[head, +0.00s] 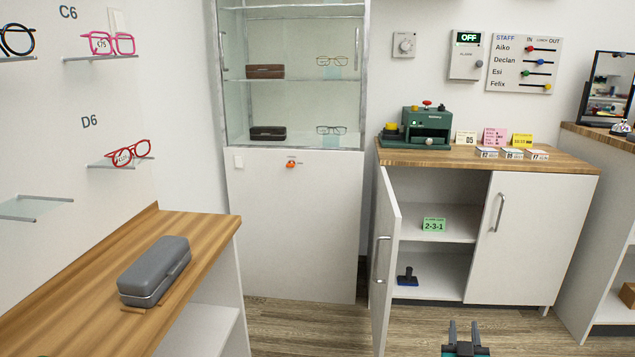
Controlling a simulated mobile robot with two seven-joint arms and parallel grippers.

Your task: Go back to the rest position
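My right gripper (464,328) shows at the bottom edge, right of centre. Its two dark fingers point up and stand apart, with only floor between them, so it is open and empty. It is in front of the low white cabinet (525,240) and touches nothing that I can see. My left gripper is not in view; only a small teal sliver shows at the bottom left corner, and I cannot tell which part it is.
The cabinet's left door (385,260) stands open toward me, left of my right gripper. A wooden counter (205,240) with a grey case (153,272) is at the left. A glass display cabinet (295,215) stands behind. Bare floor (300,325) lies between.

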